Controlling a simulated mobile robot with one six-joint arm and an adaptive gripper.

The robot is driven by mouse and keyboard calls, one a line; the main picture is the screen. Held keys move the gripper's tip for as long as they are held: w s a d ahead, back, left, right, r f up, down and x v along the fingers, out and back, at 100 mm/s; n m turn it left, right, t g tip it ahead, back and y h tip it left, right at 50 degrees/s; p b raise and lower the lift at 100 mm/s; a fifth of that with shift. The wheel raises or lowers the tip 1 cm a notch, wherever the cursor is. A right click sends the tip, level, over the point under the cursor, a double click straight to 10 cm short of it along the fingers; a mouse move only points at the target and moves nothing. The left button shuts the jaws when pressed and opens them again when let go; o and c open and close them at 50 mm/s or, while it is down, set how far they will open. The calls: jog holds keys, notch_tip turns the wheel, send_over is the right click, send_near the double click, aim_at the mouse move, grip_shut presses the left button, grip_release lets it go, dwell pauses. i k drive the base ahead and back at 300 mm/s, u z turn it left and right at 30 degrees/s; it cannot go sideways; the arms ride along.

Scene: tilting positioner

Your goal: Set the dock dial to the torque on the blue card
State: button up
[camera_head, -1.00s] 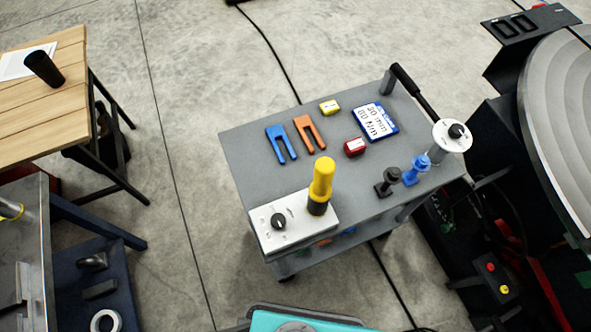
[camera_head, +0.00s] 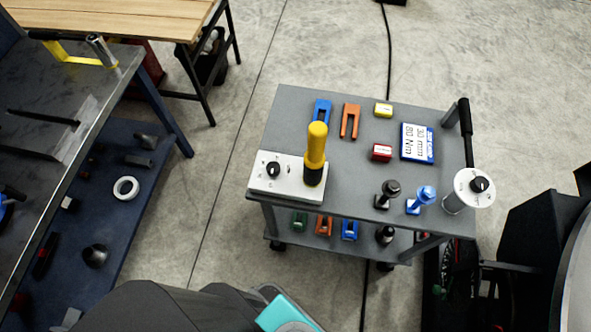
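The dock (camera_head: 262,184) is a white-topped box at the cart's front left corner. Its dial (camera_head: 273,170) is a black knob with small marks around it, too small to read. A yellow tool with a black collar (camera_head: 316,150) stands upright in the dock, right of the dial. The blue card (camera_head: 417,143) lies on the cart top at the back right; its white label seems to read 30 mm and 80 Nm. My gripper is not in view; a dark and teal part of my own body shows at the bottom edge.
The grey cart (camera_head: 345,205) also holds blue (camera_head: 321,110) and orange (camera_head: 350,120) forks, yellow (camera_head: 383,110) and red (camera_head: 381,152) blocks, and black (camera_head: 388,194) and blue (camera_head: 421,200) posts. A round white dial (camera_head: 474,188) stands at its right corner. Workbenches (camera_head: 75,110) are left; open floor lies between.

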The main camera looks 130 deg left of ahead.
aim_at(273, 169)
jog(key=z, duration=0.2)
jog(key=i, duration=0.3)
jog(key=u, duration=2.35)
jog(key=i, duration=0.1)
jog(key=u, duration=2.4)
